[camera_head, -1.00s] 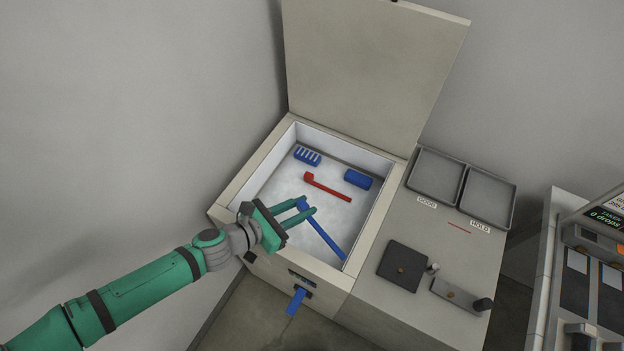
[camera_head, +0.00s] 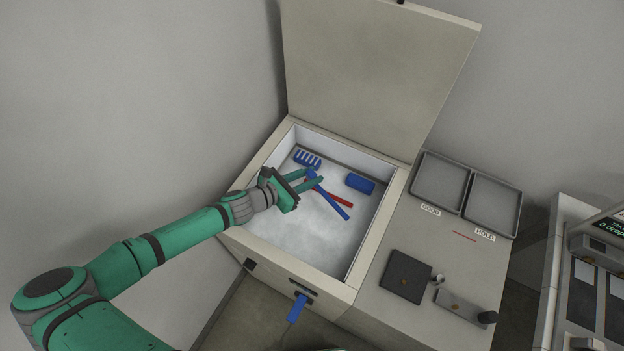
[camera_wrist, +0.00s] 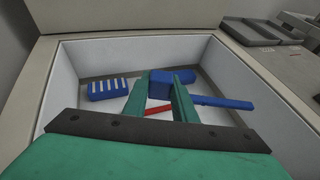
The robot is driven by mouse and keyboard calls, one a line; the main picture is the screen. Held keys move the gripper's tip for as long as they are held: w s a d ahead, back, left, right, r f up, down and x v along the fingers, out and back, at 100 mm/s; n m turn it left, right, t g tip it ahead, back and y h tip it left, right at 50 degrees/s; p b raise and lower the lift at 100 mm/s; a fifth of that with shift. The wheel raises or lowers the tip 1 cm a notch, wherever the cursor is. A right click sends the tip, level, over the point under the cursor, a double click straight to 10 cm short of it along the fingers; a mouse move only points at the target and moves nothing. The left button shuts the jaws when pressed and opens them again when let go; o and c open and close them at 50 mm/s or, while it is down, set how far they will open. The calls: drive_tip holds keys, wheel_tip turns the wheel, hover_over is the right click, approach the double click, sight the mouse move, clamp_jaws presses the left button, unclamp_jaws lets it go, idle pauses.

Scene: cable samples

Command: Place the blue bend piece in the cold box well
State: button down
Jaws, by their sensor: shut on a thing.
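My gripper (camera_head: 314,180) is shut on one end of the blue bend piece (camera_head: 333,205), over the inside of the open cold box (camera_head: 378,240). The blue piece is a long bar with a thicker end, and the fingers hold that end; in the wrist view its bar (camera_wrist: 222,102) points right. A red piece (camera_head: 343,200) lies in the well, partly hidden behind the blue piece and the fingers; it also shows between the fingers in the wrist view (camera_wrist: 158,111). I cannot tell how high the blue piece is above the white floor.
A slotted blue block (camera_head: 307,158) and a blue cylinder (camera_head: 360,184) lie at the well's back. The lid (camera_head: 375,75) stands open. Two grey trays (camera_head: 440,185), a dark plate (camera_head: 406,276) and a small fixture (camera_head: 462,305) are on the right. The front well floor is clear.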

drive_tip(key=shift+w+d+f, duration=0.15)
drive_tip(key=shift+w+f, duration=0.3)
drive_tip(key=shift+f, duration=0.6)
drive_tip(key=shift+w+d+f, duration=0.15)
drive_tip(key=shift+w+f, duration=0.3)
drive_tip(key=shift+f, duration=0.65)
drive_tip(key=shift+w+d+f, duration=0.15)
drive_tip(key=shift+w+f, duration=0.3)
drive_tip(key=shift+f, duration=0.6)
drive_tip(key=shift+f, duration=0.35)
drive_tip(key=c, duration=1.5)
unclamp_jaws()
drive_tip(key=shift+o, duration=0.2)
drive_tip(key=shift+r, duration=0.1)
drive_tip(key=shift+r, duration=0.15)
drive_tip(key=v, duration=1.2)
